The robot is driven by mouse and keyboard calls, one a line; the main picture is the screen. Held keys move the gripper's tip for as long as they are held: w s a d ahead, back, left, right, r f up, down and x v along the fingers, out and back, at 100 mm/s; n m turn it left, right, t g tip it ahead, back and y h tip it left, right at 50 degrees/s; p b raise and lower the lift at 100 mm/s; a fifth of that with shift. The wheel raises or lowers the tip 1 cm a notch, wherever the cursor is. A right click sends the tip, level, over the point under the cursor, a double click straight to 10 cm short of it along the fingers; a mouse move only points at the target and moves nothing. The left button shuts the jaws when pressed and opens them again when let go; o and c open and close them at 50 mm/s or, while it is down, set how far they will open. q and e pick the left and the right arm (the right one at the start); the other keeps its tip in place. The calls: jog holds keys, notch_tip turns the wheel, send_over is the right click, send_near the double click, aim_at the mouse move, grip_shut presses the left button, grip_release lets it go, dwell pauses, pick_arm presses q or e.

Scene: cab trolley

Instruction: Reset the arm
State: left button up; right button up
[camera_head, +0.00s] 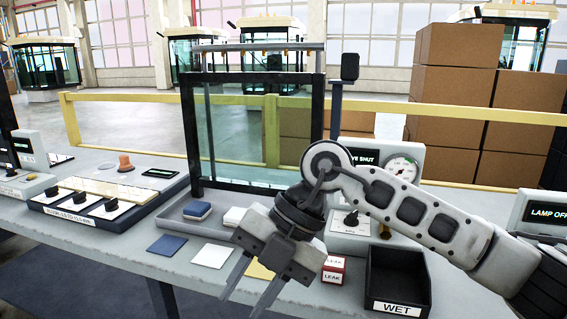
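My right arm (400,205) comes in from the right edge, bent at its elbow over the bench. Its gripper (240,303) points down and toward the lower left, above the front of the bench. The two dark fingers are apart with nothing between them. The gripper hides part of a yellow square (258,271) on the bench. My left arm and gripper are not in view.
The grey bench (130,258) holds a framed glass pane (240,130), blue and white pads, a red-white LEAK block (333,270), a black WET bin (397,275), a gauge box (402,165) and a switch panel (85,207). A yellow rail and cartons stand behind.

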jog(key=s+a+r+g+y+p, duration=0.2)
jog(key=s+a+r+g+y, duration=0.35)
jog(key=y, duration=0.55)
notch_tip(320, 180, up, 4)
jog(key=w+d+m+t+y+p, duration=0.1)
jog(key=w+d+m+t+y, duration=0.1)
jog(key=m+t+y, duration=0.45)
jog(key=w+d+f+m+t+h+p, duration=0.1)
jog(key=w+d+f+m+t+h, duration=0.3)
jog(key=m+t, duration=0.55)
jog(key=w+d+f+m+t+h+p, duration=0.1)
jog(key=w+d+f+m+t+h, duration=0.1)
jog(key=d+f+m+t+h, duration=0.55)
pick_arm(q)
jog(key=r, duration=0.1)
jog(key=p, duration=0.1)
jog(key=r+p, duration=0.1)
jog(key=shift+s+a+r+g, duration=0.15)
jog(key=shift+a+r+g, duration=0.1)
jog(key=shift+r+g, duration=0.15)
pick_arm(e)
jog(key=s+d+f+m+g+h, duration=0.2)
jog(key=s+d+f+m+h, duration=0.2)
jog(key=f, duration=0.5)
jog(key=s+d+f+m+g+h, duration=0.2)
jog(key=s+d+f+m+h, duration=0.2)
jog(key=s+f, duration=0.5)
jog(key=shift+d+f+h, duration=0.4)
jog(key=shift+d+h, duration=0.1)
jog(key=shift+d, duration=0.65)
